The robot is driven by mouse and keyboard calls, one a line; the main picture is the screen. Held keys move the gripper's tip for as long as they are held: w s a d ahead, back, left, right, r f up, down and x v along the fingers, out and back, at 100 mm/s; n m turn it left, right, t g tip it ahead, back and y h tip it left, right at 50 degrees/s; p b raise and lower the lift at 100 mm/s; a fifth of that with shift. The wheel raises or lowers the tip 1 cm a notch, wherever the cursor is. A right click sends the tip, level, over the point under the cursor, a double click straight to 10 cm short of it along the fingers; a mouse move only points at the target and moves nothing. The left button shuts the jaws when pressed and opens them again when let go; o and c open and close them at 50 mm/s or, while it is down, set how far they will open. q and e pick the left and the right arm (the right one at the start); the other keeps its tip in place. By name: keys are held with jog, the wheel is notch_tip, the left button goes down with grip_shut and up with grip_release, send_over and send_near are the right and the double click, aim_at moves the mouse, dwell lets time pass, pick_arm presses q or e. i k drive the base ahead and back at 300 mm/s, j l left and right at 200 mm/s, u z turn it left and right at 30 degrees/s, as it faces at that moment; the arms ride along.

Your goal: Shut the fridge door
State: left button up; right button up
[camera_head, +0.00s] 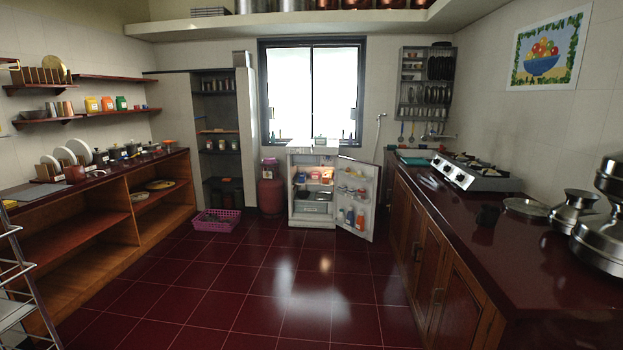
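A small white fridge (291,217) stands against the far wall, below the bright window. Its door (371,212) is open and swung out to the right, with its inner side facing me. Bottles and small items sit on the door's shelves. Food items and a drawer show inside the lit fridge body. The fridge is several floor tiles away from me. Neither of my grippers is in the picture.
The red tiled floor (270,290) between me and the fridge is clear. A pink basket (214,222) and a red gas cylinder (270,192) stand left of the fridge. A dark red counter (470,235) with wooden cabinets runs along the right, close to the open door.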

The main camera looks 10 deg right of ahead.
aim_at(372, 173)
jog(key=i+l+z, duration=0.3)
jog(key=i+l, duration=0.15)
jog(key=i, duration=1.15)
jog(key=i+z, duration=0.35)
jog(key=i, duration=1.25)
